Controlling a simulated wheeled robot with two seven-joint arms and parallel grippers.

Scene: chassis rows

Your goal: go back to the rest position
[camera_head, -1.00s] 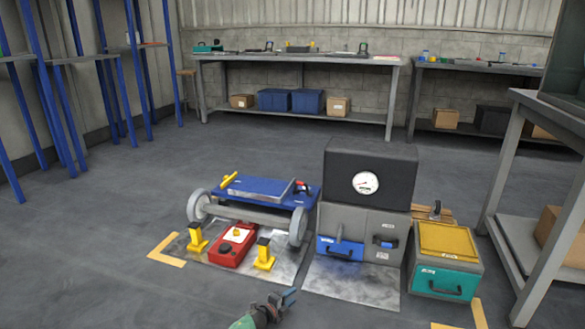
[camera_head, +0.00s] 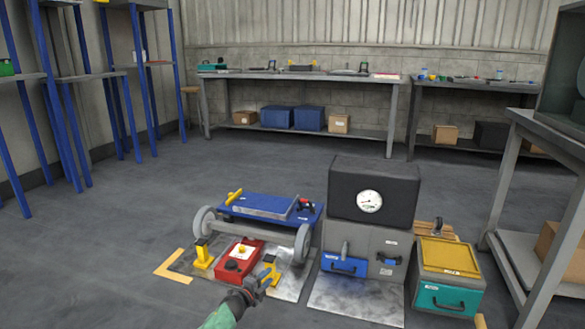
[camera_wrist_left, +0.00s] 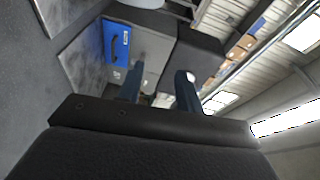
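My left gripper (camera_head: 266,278) reaches in from the bottom of the head view, in front of the red box (camera_head: 238,260) and a yellow stand (camera_head: 272,272). In the left wrist view its two fingers (camera_wrist_left: 160,90) stand apart with nothing visible held between them. My right gripper is in neither view. A blue chassis (camera_head: 268,207) with grey wheels sits behind the red box, with another yellow stand (camera_head: 203,255) at its left.
A grey cabinet (camera_head: 362,246) with a black gauge box (camera_head: 373,193) on top stands right of the chassis. A teal box with yellow lid (camera_head: 447,275) is beside it. A grey table (camera_head: 530,200) stands at the right. Floor at left (camera_head: 100,250) is clear.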

